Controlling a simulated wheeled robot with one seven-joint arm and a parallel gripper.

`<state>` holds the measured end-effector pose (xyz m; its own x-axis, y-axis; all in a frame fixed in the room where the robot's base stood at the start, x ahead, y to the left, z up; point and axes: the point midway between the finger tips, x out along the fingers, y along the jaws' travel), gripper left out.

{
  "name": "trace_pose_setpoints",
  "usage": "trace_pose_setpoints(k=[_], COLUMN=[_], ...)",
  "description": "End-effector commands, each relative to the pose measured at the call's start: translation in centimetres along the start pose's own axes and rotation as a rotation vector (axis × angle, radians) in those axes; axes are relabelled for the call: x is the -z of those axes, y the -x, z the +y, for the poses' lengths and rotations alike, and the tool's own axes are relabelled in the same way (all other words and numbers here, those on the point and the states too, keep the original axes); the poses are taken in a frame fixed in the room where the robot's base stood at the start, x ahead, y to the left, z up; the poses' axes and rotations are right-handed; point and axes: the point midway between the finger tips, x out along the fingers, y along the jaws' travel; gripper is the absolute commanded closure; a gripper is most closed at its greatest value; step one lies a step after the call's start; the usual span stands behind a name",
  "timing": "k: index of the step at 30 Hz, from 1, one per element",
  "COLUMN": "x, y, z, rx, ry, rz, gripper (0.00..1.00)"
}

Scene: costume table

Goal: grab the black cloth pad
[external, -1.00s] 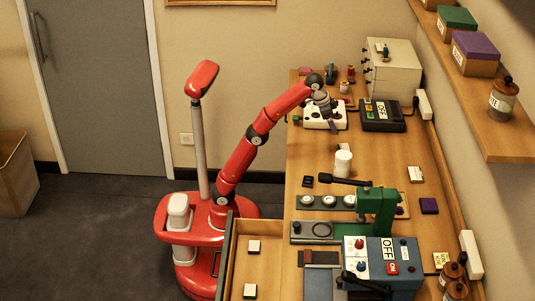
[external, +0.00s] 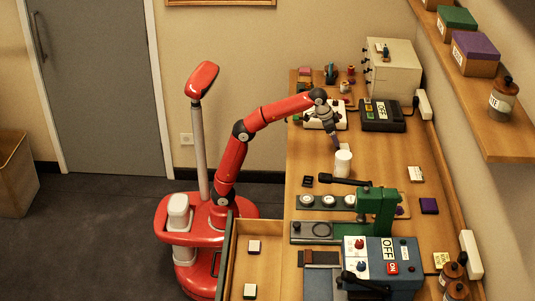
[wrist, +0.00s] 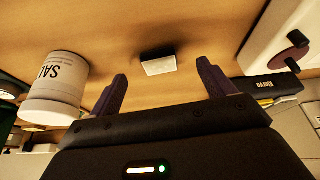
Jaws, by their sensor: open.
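A small block-like pad, black with a white face (wrist: 158,64), lies on the wooden table in the wrist view. I take it for the black cloth pad. It sits ahead of my gripper (wrist: 161,72), roughly between the two dark fingertips in the picture, and apart from them. My gripper is open with nothing between its fingers. In the external view my gripper (external: 337,146) points down just behind the white jar (external: 343,164).
The jar, labelled salt, also stands close by on the left in the wrist view (wrist: 57,88). A green press (external: 376,207) stands nearer the front.

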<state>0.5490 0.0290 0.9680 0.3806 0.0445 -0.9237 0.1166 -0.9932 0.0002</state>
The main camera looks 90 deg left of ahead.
Motion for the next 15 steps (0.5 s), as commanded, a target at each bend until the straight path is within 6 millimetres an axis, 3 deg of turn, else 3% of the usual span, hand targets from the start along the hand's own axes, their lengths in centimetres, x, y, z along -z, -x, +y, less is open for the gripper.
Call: trace_pose_setpoints(k=[15], x=[0.3], y=[-6.1], z=[0.4], rx=[0.000], ry=[0.001], rz=[-0.002], gripper=[0.18])
